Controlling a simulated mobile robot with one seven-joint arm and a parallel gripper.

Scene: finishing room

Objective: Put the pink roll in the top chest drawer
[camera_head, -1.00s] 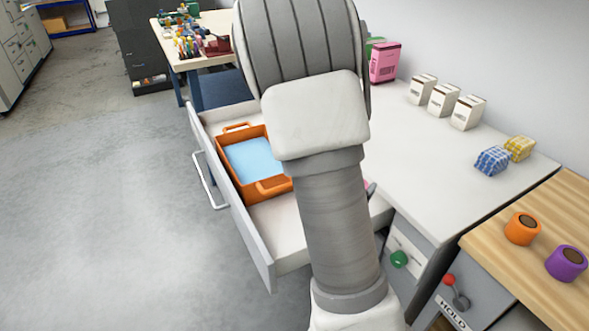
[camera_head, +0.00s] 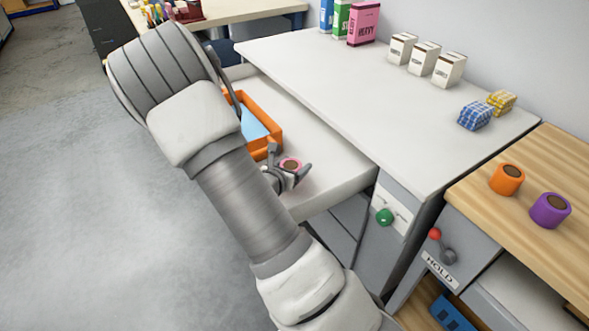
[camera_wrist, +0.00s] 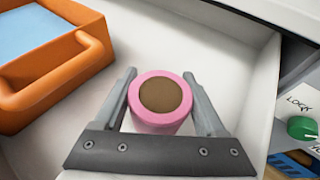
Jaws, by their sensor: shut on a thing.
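The pink roll (camera_wrist: 160,102), with a brown core, is between the two fingers of my gripper (camera_wrist: 163,95) in the wrist view. My gripper is shut on it. In the head view the pink roll (camera_head: 290,164) and my gripper (camera_head: 288,172) are over the near right part of the open top chest drawer (camera_head: 322,182). The pale drawer floor (camera_wrist: 215,50) shows around the roll. I cannot tell whether the roll touches the floor. My arm hides the drawer's front and left side in the head view.
An orange tray (camera_wrist: 88,62) with a blue inside lies in the drawer, left of the roll. The white chest top (camera_head: 350,110) overhangs the drawer's back. A green knob (camera_head: 384,217) is on the chest front. An orange roll (camera_head: 507,179) and a purple roll (camera_head: 550,210) stand on the wooden top.

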